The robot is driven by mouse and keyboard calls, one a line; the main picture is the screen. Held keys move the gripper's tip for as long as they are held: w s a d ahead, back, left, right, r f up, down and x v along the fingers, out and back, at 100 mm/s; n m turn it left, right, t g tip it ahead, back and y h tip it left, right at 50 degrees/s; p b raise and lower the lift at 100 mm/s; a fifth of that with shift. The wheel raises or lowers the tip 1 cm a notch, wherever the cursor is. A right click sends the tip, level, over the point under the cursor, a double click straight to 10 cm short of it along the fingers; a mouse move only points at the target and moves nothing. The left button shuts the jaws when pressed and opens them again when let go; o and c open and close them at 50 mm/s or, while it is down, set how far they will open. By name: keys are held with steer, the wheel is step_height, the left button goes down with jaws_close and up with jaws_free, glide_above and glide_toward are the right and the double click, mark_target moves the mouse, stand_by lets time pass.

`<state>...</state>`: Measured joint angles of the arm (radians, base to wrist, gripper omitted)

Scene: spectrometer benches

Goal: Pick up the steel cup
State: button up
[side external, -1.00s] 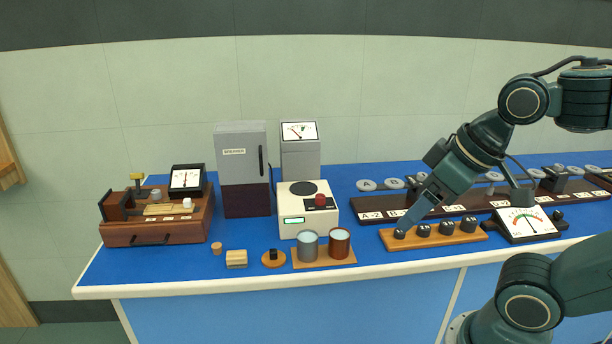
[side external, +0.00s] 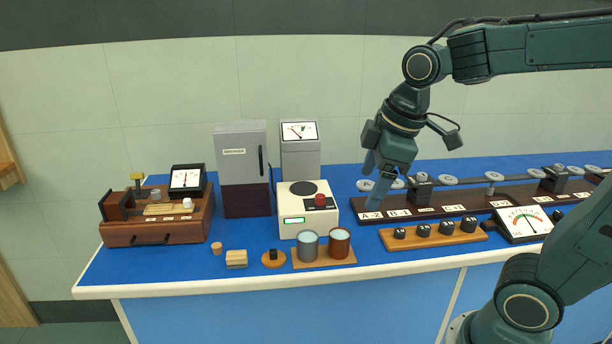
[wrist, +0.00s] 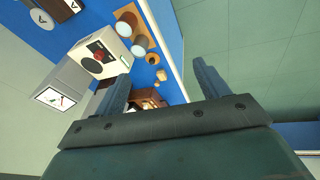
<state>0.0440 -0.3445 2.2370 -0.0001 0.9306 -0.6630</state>
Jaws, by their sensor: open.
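The steel cup (side external: 308,246) is grey with pale blue contents and stands upright at the left of a wooden tray (side external: 325,262) near the bench's front edge. A copper-brown cup (side external: 339,243) stands beside it on the right. My gripper (side external: 372,194) is open and empty, in the air right of and above the cups, pointing down. In the wrist view my two fingers (wrist: 160,88) are spread apart. Both cups show beyond them at the top, the steel cup (wrist: 138,47) below the brown cup (wrist: 141,28).
A white hot plate device (side external: 309,216) with a red knob stands just behind the cups. A round cork mat (side external: 273,260) with a black piece lies left of the tray. A block with several black knobs (side external: 433,235) lies to the right. Blue bench is clear between tray and block.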

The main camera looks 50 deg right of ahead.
steer(key=w+d+f+n+g, duration=0.2)
steer(key=w+f+n, duration=0.2)
steer(key=w+n, duration=0.45)
steer(key=n+g, duration=0.2)
steer(key=n, duration=0.3)
glide_above(308, 236)
step_height(308, 236, down, 8)
steer(key=shift+a+r, duration=0.1)
steer(key=shift+r, duration=0.1)
steer(key=shift+f, duration=0.1)
steer(key=shift+f, duration=4.2)
steer(key=shift+f, duration=2.6)
